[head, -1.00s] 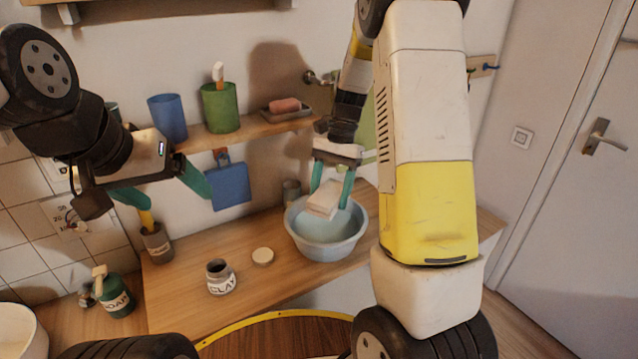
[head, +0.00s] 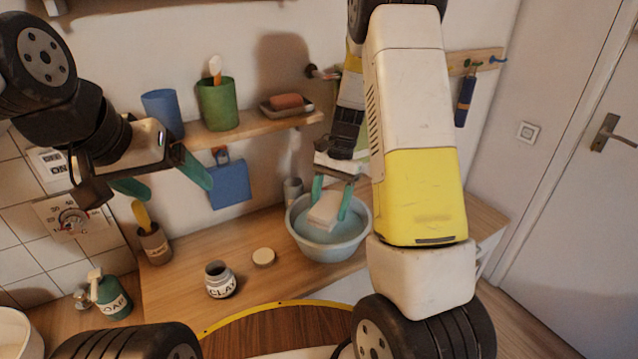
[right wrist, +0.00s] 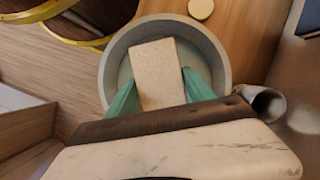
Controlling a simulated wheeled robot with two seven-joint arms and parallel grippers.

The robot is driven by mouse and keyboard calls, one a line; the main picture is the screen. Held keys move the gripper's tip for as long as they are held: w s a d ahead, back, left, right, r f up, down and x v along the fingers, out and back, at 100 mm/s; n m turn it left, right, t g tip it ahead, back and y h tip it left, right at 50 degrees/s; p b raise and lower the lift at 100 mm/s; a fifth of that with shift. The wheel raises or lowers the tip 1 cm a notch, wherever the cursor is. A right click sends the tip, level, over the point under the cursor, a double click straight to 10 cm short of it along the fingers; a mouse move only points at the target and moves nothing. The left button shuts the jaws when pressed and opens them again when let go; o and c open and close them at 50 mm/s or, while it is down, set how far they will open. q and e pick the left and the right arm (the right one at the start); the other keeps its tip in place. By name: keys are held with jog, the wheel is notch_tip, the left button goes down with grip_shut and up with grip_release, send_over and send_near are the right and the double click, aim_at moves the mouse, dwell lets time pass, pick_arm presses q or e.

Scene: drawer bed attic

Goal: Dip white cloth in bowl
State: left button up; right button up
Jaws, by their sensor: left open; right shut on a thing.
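The white cloth (head: 325,211) is a pale folded block held between the teal fingers of my right gripper (head: 331,198). It is down inside the rim of the light blue-grey bowl (head: 308,252), which holds bluish water. In the right wrist view the cloth (right wrist: 158,72) lies over the middle of the bowl (right wrist: 112,62), between the fingers (right wrist: 160,92). I cannot tell how far the cloth is in the water. My left gripper (head: 165,180) is open and empty, in the air at the left above the counter.
A small metal cup (head: 293,190) stands behind the bowl. A shelf (head: 245,130) with cups and a soap dish hangs above.

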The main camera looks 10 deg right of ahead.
jog(key=shift+f, duration=4.1)
jog(key=shift+r, duration=6.55)
jog(key=shift+o, duration=0.5)
